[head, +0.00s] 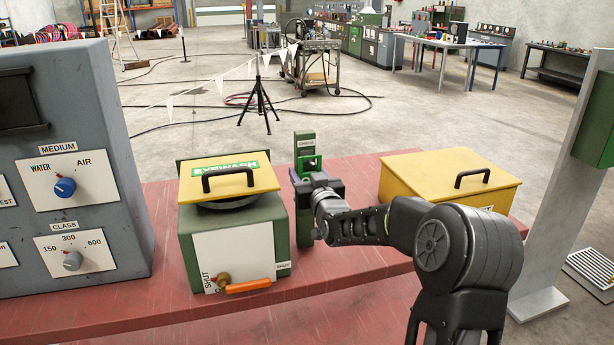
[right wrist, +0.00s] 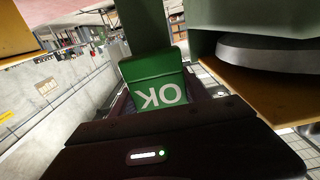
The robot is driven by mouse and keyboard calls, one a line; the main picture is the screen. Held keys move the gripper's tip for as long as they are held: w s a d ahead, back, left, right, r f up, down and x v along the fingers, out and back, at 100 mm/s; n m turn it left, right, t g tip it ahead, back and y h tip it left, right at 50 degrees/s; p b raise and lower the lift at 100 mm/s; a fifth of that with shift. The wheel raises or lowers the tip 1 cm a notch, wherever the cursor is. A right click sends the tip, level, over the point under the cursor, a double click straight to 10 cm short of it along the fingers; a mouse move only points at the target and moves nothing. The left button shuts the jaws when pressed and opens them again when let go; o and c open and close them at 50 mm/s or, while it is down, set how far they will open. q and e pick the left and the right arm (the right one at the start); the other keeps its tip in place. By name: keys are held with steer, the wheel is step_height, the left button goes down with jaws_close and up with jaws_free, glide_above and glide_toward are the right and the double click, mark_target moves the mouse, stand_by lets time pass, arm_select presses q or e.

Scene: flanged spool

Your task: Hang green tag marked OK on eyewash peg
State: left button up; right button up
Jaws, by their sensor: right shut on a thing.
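The eyewash unit (head: 225,235) is a green box with a yellow lid (head: 226,184), an EYEWASH label and an orange lever. A narrow green post (head: 305,232) with a small white label stands just right of it; I cannot make out a peg. My right gripper (head: 312,180) is in front of this post, shut on the green tag (right wrist: 158,92). In the right wrist view the tag's white OK reads upside down, and the post (right wrist: 142,25) rises behind it. Bright green shows just above the gripper in the head view. Whether the tag touches the post is unclear.
A grey panel with knobs (head: 70,170) stands at the left. A yellow-lidded box (head: 448,180) is right of the post, partly behind my right arm. The red table (head: 160,290) is bare along its front left. A grey column (head: 570,190) stands at the right.

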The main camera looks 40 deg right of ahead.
stand_by(0.4)
steer(key=o, duration=1.4)
steer(key=shift+s, duration=0.1)
steer(key=b+v, duration=0.2)
steer(key=v, duration=0.5)
steer(key=shift+s+a, duration=0.1)
steer(key=shift+s, duration=0.2)
